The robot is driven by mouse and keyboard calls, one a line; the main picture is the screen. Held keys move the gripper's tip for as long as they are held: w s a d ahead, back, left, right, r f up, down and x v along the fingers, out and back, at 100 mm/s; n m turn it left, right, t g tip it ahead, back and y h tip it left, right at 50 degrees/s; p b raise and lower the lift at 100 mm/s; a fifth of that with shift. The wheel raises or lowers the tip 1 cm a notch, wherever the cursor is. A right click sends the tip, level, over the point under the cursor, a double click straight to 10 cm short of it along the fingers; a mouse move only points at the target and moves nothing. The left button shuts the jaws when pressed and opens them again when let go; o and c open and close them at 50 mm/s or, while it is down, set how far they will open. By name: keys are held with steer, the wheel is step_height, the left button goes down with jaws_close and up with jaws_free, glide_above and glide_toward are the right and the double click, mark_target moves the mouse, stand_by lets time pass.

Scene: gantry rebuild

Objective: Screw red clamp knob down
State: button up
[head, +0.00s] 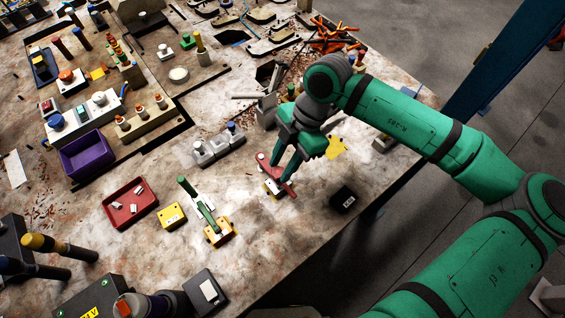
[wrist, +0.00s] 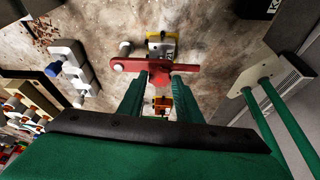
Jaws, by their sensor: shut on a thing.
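The red clamp knob (wrist: 161,79) sits between the two green fingers of my gripper (wrist: 162,84) in the wrist view. My gripper is shut on it, and the fingers hide part of its sides. A red clamp bar (wrist: 187,67) lies just beyond the knob, with a round red end to the left. A yellow and white block (wrist: 161,44) shows behind the bar. In the head view my gripper (head: 283,168) points down at the red clamp bar (head: 285,189) on the table, and the fingers hide the knob there.
A black labelled box (head: 342,198) stands to the right, near the table edge. A grey block with white parts (head: 213,148) lies to the left. A green-handled clamp (head: 206,215), a yellow box (head: 171,216) and a red tray (head: 130,204) stand at lower left.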

steer(key=n, duration=0.3)
steer(key=n+g+h, duration=0.1)
steer(key=shift+w+a, duration=0.25)
steer(key=shift+w, duration=0.1)
steer(key=shift+a+n+g+h, duration=0.1)
steer(key=shift+n+g+h, duration=0.25)
steer(key=shift+n, duration=1)
steer(key=shift+a+n+g+h, duration=0.15)
steer(key=shift+n+h, duration=0.3)
steer(key=shift+n, duration=0.9)
steer(key=o, duration=0.9)
steer(key=shift+r, duration=0.15)
steer(key=v, duration=1)
steer(key=shift+w+r, duration=0.2)
